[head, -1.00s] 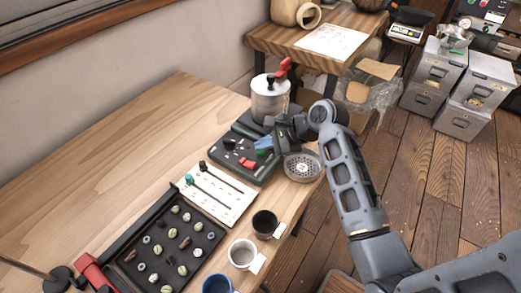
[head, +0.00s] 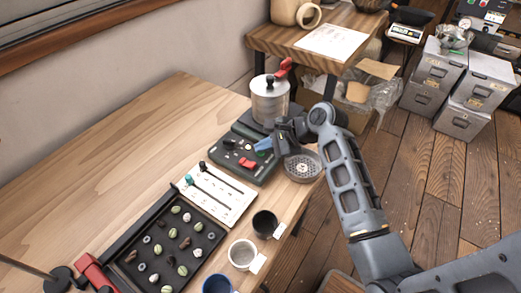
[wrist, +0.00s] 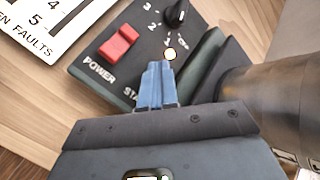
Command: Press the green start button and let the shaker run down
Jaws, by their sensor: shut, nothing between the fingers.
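The dark control panel (head: 238,170) stands on the wooden table in front of the shaker, a round metal canister (head: 270,106) with a lid. In the wrist view the panel shows a red power switch (wrist: 119,42), a black dial (wrist: 177,14) and a small glowing lamp (wrist: 170,54). My gripper (head: 263,145) is shut and empty, its blue fingertips (wrist: 157,70) down over the panel beside the partly covered "STA" lettering. The green start button is hidden under the fingers in the wrist view. Contact cannot be told.
A round perforated dish (head: 302,167) sits right of the panel. A red lever (head: 283,70) rises behind the canister. The table's left side is clear.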

